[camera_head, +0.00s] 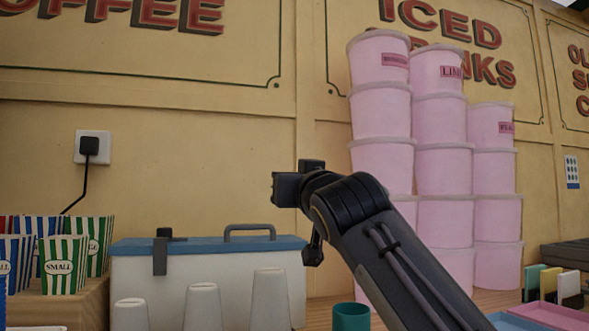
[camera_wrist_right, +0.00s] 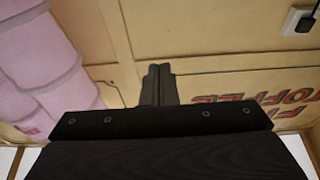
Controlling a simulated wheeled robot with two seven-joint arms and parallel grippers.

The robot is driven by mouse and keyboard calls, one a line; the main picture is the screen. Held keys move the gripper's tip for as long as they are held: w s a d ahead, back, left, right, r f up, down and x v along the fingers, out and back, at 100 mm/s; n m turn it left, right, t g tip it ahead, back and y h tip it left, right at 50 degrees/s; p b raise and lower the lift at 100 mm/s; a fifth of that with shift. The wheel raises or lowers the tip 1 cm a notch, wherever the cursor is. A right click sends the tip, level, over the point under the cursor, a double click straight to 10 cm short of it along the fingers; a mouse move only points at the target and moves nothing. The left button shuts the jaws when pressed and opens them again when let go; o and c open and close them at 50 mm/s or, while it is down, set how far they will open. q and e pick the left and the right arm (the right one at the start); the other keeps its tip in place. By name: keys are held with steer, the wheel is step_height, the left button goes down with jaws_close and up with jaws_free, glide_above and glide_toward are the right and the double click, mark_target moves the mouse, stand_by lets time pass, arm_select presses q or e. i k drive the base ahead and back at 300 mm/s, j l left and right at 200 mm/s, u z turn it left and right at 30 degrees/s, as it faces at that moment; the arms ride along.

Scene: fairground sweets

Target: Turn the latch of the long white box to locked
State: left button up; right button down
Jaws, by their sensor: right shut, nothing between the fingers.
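The long white box (camera_head: 209,278) stands against the wall in the head view, its blue lid (camera_head: 205,246) down. A dark handle (camera_head: 250,230) is on the lid. The dark latch (camera_head: 160,256) sits near the left of the front, its plate hanging upright over the lid edge. Cups hide the lower front. My right gripper (camera_wrist_right: 157,85) is shut and empty in the wrist view, facing the wall. In the head view its dark hand (camera_head: 308,190) is above and right of the box, apart from the latch; its fingertips cannot be made out. My left gripper is not in view.
White cups (camera_head: 202,306) stand in front of the box. Striped paper cartons (camera_head: 62,262) are at its left. Tall stacks of pink tubs (camera_head: 443,165) stand behind my right arm. A green cup (camera_head: 351,317) is at the bottom.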

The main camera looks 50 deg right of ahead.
mark_target(161, 232)
steer(key=k+j, duration=0.75)
steer(key=k, duration=0.15)
